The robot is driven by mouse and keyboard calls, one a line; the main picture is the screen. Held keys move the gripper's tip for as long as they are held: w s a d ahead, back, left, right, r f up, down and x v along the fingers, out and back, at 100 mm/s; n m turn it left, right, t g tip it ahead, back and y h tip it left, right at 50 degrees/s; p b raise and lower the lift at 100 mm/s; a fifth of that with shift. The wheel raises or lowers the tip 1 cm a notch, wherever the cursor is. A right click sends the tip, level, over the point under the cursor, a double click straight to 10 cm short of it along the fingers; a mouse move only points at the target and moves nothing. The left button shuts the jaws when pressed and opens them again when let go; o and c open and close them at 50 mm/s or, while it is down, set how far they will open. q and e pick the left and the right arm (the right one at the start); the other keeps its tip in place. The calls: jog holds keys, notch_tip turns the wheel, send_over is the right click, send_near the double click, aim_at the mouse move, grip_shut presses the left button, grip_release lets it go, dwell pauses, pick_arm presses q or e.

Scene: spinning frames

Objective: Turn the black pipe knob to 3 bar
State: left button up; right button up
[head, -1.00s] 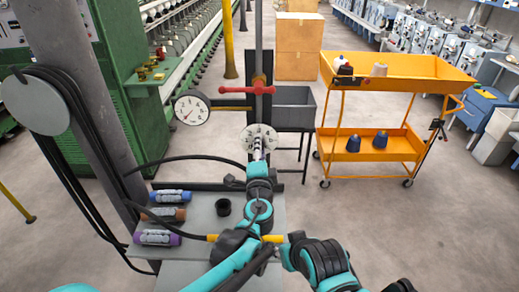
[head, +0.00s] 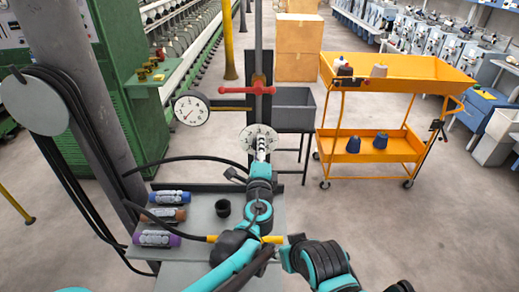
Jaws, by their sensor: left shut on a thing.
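A round pale dial plate (head: 259,137) with dark marks is on the dark upright post. The black knob at its centre is hidden behind my left gripper. My left gripper (head: 262,148) is shut at the middle of this plate, its slim silver fingers pointing away from me. A white round pressure gauge (head: 191,109) stands left of the post on a pipe. Its needle is too small to read. My right arm comes in at the lower right; I cannot make out its gripper.
A red valve handle (head: 247,90) sits above the dial. Several coloured tubes and a black cup (head: 223,208) lie on the grey table (head: 205,250) below. Black hoses cross at left. A grey bin (head: 292,106) and an orange trolley (head: 390,68) stand to the right.

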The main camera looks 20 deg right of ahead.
pick_arm(q)
jog(key=o, duration=1.2)
jog(key=shift+c, duration=0.2)
jog(key=v, duration=1.2)
jog(key=shift+a, duration=0.1)
